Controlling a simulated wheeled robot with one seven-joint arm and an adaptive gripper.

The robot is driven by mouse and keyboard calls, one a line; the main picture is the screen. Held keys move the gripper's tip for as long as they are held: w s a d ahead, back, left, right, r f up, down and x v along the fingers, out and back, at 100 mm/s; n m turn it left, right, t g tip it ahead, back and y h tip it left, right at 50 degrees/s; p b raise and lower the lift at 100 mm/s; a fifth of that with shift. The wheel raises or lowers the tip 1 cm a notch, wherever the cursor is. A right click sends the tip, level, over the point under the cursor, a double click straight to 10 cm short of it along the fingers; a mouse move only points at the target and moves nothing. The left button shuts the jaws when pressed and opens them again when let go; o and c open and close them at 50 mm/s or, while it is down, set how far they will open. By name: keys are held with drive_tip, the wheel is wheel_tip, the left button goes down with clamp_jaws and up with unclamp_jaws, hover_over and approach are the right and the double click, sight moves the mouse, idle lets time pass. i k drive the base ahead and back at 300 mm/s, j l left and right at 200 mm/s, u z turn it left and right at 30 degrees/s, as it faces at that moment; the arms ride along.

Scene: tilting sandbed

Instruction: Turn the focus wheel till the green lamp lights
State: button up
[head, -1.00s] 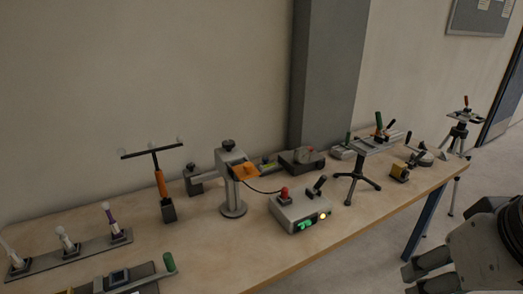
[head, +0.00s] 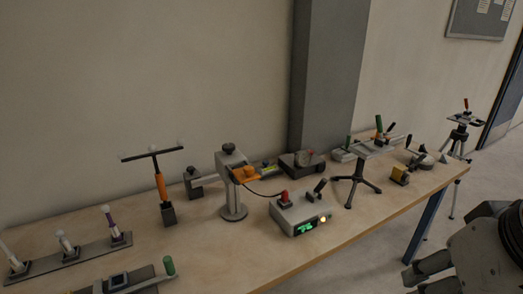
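A grey control box (head: 300,211) stands mid-table with a red knob (head: 284,197) and a black lever (head: 320,186) on top. Its front shows a glowing green display (head: 304,228), too small to read, and a lit pale, whitish lamp (head: 323,219). A cable runs from it to a grey post stand (head: 233,190) bearing an orange part (head: 246,173). I cannot tell which part is the focus wheel. My gripper (head: 412,278) is at the lower right, off the table's front edge and far from these things. Its fingers look apart and empty, partly cut by the frame.
A T-shaped stand with an orange grip (head: 160,184) and a rack of upright pieces (head: 70,255) are at left. A small tripod stand (head: 357,177) and a yellow-ended piece (head: 399,175) are at right. The table's front right (head: 335,240) is clear.

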sight(228, 148)
drive_tip(key=i+j+u, duration=0.4)
drive_tip(key=i+j, duration=0.5)
